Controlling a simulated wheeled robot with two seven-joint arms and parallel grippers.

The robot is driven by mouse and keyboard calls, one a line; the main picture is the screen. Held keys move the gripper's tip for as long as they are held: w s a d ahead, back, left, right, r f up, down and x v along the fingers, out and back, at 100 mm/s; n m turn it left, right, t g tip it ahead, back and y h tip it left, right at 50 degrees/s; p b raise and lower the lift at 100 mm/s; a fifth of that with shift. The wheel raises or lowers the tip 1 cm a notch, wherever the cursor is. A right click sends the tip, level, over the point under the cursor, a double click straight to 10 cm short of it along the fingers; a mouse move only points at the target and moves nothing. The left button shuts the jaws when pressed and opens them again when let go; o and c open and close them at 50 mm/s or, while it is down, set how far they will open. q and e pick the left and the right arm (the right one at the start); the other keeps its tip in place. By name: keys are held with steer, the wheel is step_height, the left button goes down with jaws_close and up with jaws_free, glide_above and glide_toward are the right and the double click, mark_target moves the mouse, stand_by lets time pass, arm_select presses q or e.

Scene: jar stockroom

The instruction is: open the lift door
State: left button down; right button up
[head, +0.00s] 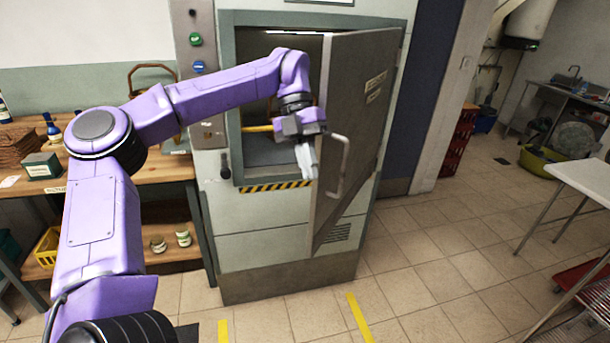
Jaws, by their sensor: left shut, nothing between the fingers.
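The lift door (352,115) is a grey metal panel, hinged on its right side and swung partly out from the lift cabinet (262,243). Its pale bar handle (343,166) is on the door's outer face. Behind the door's free edge the lift opening (262,150) shows, with a yellow bar inside. My left gripper (307,172) is shut and empty. It points down in front of the opening, just left of the door's free edge, on the inner side. I cannot tell whether it touches the door. My right gripper is not in view.
A wooden workbench (158,172) with boxes and jars stands left of the lift. Green and blue buttons (197,52) are on the lift's left post. The tiled floor right of the door is clear up to a white table (588,180). Yellow lines mark the floor in front.

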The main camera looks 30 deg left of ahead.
arm_select(q)
step_height(320, 180, down, 6)
steer(key=a+r, duration=0.1)
steer(key=a, duration=0.1)
steer(key=shift+n, duration=0.5)
steer(key=d, duration=0.1)
steer(key=d+p, duration=0.1)
steer(key=d, duration=0.3)
steer(key=shift+w+f, duration=0.15)
steer(key=shift+f, duration=0.2)
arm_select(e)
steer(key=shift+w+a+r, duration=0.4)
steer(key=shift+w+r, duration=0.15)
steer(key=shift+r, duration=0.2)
arm_select(q)
steer(key=shift+d, duration=0.1)
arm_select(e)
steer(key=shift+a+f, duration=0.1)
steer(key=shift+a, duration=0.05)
